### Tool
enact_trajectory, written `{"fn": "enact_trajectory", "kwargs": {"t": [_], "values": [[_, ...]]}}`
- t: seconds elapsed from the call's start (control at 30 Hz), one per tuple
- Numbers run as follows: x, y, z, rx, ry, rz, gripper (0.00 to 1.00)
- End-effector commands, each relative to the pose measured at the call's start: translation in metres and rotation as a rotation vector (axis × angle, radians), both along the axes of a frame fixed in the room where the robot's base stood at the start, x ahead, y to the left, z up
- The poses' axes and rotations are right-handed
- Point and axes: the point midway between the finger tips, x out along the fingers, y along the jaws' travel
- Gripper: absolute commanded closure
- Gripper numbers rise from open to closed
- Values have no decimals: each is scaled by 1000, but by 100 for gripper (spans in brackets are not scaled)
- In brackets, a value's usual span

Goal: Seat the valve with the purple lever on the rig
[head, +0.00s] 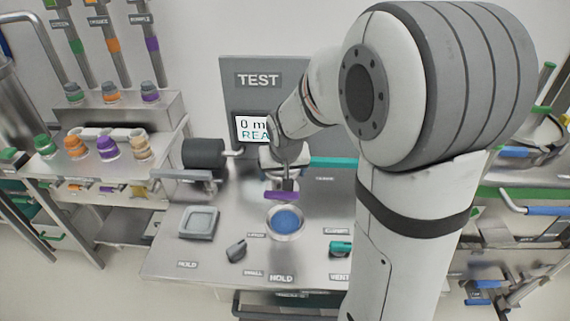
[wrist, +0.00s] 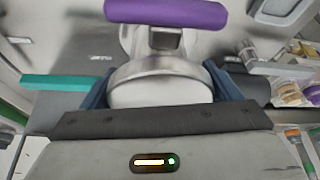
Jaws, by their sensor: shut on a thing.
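The valve with the purple lever (head: 279,195) hangs from my gripper (head: 284,163), above the bench and just behind the round blue-centred seat (head: 286,221) of the rig in the head view. In the wrist view its pale metal body (wrist: 160,75) sits between the blue fingers of my gripper (wrist: 163,88), which is shut on it. The purple lever (wrist: 166,12) lies across the top of that view. The head view does not show clear contact between valve and seat. My arm hides part of the rig's right side.
A TEST panel (head: 258,80) with a partly hidden screen (head: 252,129) stands behind. A dark cylinder (head: 203,153) and a square grey tray (head: 199,222) are at left. A teal bar (head: 332,162) is at right. Shelves with coloured valves (head: 107,148) stand far left.

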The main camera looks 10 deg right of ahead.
Motion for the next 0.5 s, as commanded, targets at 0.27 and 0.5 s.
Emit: {"fn": "enact_trajectory", "kwargs": {"t": [0.27,0.5], "values": [[1,-9,-14,0,-1,-21,71],[1,-12,-35,1,-2,-27,71]]}}
